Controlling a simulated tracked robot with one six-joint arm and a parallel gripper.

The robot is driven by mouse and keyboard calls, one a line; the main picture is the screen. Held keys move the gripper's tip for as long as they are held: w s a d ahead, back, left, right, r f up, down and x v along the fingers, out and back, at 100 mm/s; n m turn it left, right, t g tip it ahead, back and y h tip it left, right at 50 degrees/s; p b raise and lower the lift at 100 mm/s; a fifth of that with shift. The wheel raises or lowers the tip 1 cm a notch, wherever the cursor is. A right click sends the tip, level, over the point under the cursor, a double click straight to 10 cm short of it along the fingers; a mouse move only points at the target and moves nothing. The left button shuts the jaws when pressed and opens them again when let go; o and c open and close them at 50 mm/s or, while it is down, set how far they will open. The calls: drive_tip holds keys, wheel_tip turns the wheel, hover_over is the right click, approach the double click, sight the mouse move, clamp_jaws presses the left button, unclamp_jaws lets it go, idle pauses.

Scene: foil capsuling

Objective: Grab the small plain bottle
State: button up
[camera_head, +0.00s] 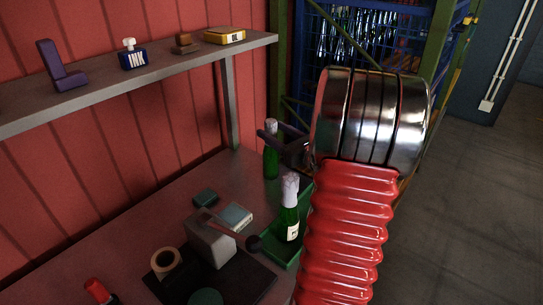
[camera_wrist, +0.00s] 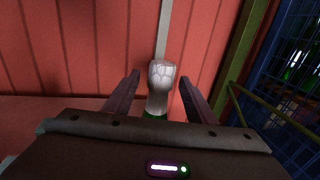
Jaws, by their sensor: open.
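A green bottle (camera_head: 270,160) with a pale foil top and no visible label stands on the table near the back edge. A second green bottle (camera_head: 290,218) with a foil top and a white label stands in a green tray, closer to the camera. My gripper (camera_head: 274,137) is at the neck of the unlabelled bottle in the head view. In the wrist view my gripper (camera_wrist: 158,82) is open, with one finger on each side of a bottle's foil top (camera_wrist: 161,75). Gaps show between the fingers and the foil. The bottle's lower body is hidden there.
A green tray (camera_head: 277,250), a grey block (camera_head: 208,243), a tape roll (camera_head: 166,262) and small boxes (camera_head: 236,216) stand on the table. A grey shelf (camera_head: 160,72) with an ink box (camera_head: 133,58) runs along the red wall. A blue wire cage (camera_head: 350,35) stands behind.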

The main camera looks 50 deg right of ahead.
drive_tip(key=shift+w, duration=0.4)
drive_tip(key=w, duration=0.5)
drive_tip(key=shift+w+d+f, duration=0.1)
drive_tip(key=shift+d+f, duration=0.05)
drive_tip(key=shift+d, duration=0.15)
idle(0.3)
clamp_jaws()
idle(0.4)
idle(0.4)
